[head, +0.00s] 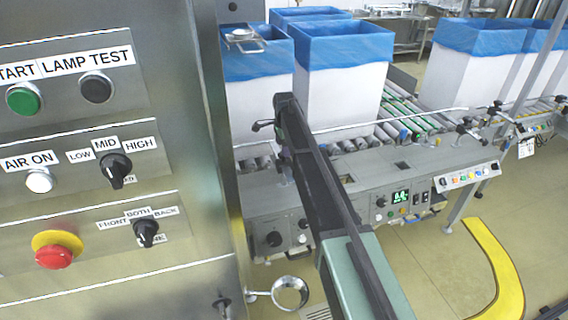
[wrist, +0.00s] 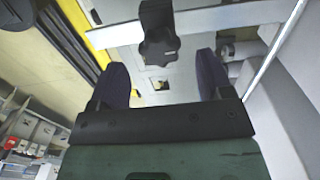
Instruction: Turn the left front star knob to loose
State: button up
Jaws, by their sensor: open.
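A black star knob (wrist: 158,45) shows at the upper middle of the wrist view, close to a pale metal rail. My gripper (wrist: 160,72) is open and empty, with one dark finger on each side below the knob in that view. The knob lies beyond the fingertips, roughly centred between them, and I see no contact. In the head view a small black knob (head: 262,126) stands at the left of my arm's far end; I cannot tell if it is the same one. My fingers are not clearly visible there.
Blue-lined white boxes (head: 345,85) stand behind on the roller conveyor (head: 405,112). A steel control panel (head: 110,205) fills the left. More black knobs (head: 463,128) sit along the guide rail at right.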

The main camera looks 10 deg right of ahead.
notch_tip(320, 180, down, 3)
jog(key=shift+f+b, duration=0.1)
jog(key=shift+b, duration=0.6)
jog(key=shift+r, duration=0.2)
jog(key=c, duration=0.9)
